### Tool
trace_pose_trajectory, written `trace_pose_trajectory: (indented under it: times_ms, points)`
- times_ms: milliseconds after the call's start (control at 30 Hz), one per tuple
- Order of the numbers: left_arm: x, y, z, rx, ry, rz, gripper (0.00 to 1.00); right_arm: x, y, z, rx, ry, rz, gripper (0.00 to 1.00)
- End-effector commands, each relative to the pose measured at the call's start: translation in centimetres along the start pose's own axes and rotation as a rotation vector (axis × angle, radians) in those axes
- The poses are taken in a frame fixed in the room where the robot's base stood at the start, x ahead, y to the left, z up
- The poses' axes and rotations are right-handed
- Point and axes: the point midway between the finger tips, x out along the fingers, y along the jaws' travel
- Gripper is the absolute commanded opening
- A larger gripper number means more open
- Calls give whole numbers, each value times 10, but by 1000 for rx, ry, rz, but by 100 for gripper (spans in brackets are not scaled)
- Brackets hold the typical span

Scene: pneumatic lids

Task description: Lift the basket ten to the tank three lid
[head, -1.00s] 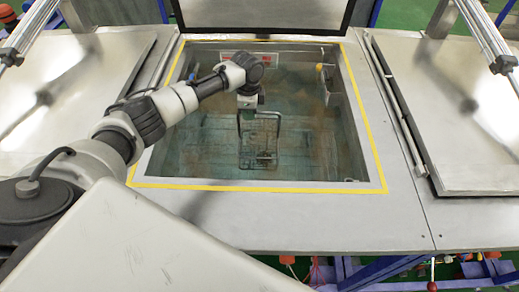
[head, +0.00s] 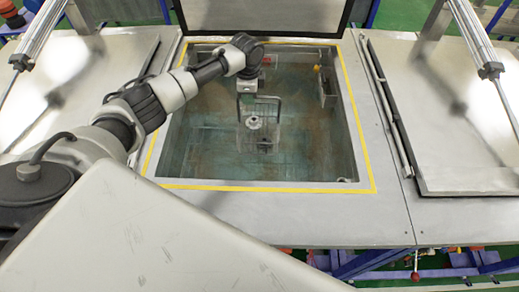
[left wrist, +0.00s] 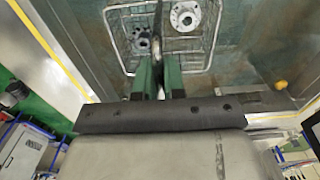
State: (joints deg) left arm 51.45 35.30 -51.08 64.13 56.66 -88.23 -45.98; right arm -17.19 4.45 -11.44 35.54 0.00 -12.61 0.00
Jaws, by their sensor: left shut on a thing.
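My left gripper (head: 248,96) is shut on the top of the tall handle of a wire basket (head: 261,138) over the open middle tank (head: 352,130). In the left wrist view, green fingers (left wrist: 159,70) close on the handle, and the basket (left wrist: 182,58) hangs beyond them. It carries metal flanged parts (left wrist: 184,16), one each side of the handle. Whether its bottom is still in the greenish water cannot be told. The tank's lid (head: 262,14) stands raised at the back. No tank or basket numbers are readable. My right gripper is not in view.
Shut metal lids lie on the left (head: 75,95) and right (head: 450,110), each with a slanted pneumatic cylinder above. A yellow line borders the tank opening. A small metal box (head: 327,88) is on its right wall. The deck in front is clear.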

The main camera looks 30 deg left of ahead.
Motion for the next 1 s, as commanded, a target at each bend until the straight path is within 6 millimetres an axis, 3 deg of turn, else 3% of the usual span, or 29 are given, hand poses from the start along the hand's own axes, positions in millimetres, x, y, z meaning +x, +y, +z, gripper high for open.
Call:
trace_pose_trajectory:
  times_ms: [100,1000]
  points:
    - [-16,-1,0,0,4,-4,0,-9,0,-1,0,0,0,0]
    - [-92,-1,0,-1,3,-4,0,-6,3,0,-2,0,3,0]
